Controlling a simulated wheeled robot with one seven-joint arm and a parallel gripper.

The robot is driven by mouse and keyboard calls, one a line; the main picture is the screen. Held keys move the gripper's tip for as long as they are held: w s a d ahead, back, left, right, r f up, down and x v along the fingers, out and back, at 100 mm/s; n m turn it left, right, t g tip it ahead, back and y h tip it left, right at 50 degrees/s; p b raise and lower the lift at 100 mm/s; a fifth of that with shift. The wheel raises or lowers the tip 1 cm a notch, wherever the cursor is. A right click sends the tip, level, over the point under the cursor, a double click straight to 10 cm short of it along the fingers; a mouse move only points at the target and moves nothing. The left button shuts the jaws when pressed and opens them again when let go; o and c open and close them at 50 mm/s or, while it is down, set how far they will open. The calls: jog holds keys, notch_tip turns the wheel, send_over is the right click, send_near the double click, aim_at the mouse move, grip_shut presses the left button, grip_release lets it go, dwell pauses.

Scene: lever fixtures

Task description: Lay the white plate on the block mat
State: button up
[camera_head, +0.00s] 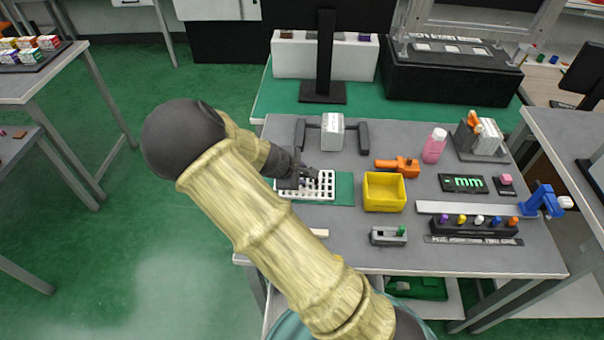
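A white plate (326,186) with rows of square holes is at the left part of the grey table, over a flat green mat (345,190). The mat shows to the right of the plate and along its front edge. The plate looks level; I cannot tell whether it touches the mat or is just above it. My dark gripper (300,182) is at the plate's left part and covers some of it. Its fingers are too small and dark to tell whether they are closed on the plate.
A yellow bin (384,191) stands just right of the mat. A grey slotted fixture (388,236) is in front. A pale strip (319,232) shows beside my arm.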

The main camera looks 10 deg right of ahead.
jog(key=v, duration=1)
jog(key=shift+r, duration=0.15)
jog(key=shift+s, duration=0.1)
jog(key=s+d+r+m+g+y, duration=0.1)
jog(key=s+d+r+m+y, duration=0.1)
jog(key=s+m, duration=0.4)
jog(key=s+d+r+m+y, duration=0.2)
jog(key=s+d+m+y, duration=0.1)
jog(key=s+m, duration=0.4)
jog(key=s+y, duration=0.1)
jog(key=s, duration=0.2)
jog(key=shift+s+d+r+g, duration=0.15)
jog(key=shift+s+d+g, duration=0.1)
jog(key=shift+d+g, duration=0.15)
